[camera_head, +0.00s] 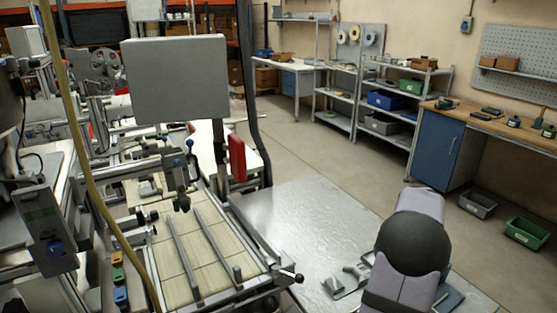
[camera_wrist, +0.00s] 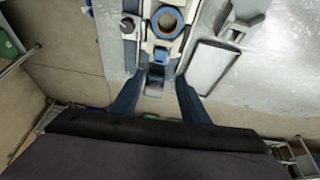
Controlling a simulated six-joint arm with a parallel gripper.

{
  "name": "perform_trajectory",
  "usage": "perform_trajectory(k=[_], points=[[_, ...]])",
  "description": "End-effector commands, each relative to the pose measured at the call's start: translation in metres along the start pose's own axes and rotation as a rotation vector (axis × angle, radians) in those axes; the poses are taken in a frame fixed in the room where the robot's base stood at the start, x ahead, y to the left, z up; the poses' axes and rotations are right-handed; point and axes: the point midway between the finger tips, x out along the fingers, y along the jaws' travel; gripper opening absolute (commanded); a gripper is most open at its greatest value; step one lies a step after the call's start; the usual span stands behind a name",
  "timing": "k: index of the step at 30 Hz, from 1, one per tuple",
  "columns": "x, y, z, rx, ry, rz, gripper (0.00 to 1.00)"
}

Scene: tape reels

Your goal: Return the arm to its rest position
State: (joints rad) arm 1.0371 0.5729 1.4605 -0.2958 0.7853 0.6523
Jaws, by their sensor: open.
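In the wrist view my gripper (camera_wrist: 157,88) has its two dark blue fingers spread apart, with nothing held between them. Beyond the fingertips, on a metal surface, is a pale device with a blue-ringed reel (camera_wrist: 168,20). In the head view my arm (camera_head: 413,240) stands at the lower right, with a round black joint. My gripper cannot be made out there. Small grey parts (camera_head: 346,282) lie on the metal tabletop just left of the arm.
The metal tabletop (camera_head: 300,215) is mostly bare. A machine with a slatted bed (camera_head: 205,250) and a grey screen (camera_head: 176,78) fills the left. A grey tray (camera_wrist: 208,66) lies beside the device. A workbench (camera_head: 440,148) and shelves stand at the back right.

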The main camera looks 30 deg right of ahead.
Motion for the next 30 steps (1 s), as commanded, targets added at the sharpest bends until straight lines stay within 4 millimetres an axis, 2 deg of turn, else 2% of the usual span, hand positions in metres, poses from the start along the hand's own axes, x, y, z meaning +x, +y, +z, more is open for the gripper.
perform_trajectory(k=[6,8,13,17,20,25,27,30], points=[[0.001,-0.004,0.002,-0.187,-0.001,-0.016,0.41],[0.012,-0.001,0.023,-0.265,-0.048,-0.020,0.41],[0.040,0.019,0.110,-0.419,-0.229,-0.028,0.41],[0.034,0.035,0.183,-0.512,-0.353,-0.051,0.41],[0.014,0.033,0.242,-0.612,-0.425,-0.079,0.41],[-0.035,0.030,0.345,-0.808,-0.501,-0.117,0.41],[-0.055,0.032,0.379,-0.894,-0.508,-0.131,0.41],[-0.078,0.034,0.415,-1.026,-0.492,-0.152,0.41]])
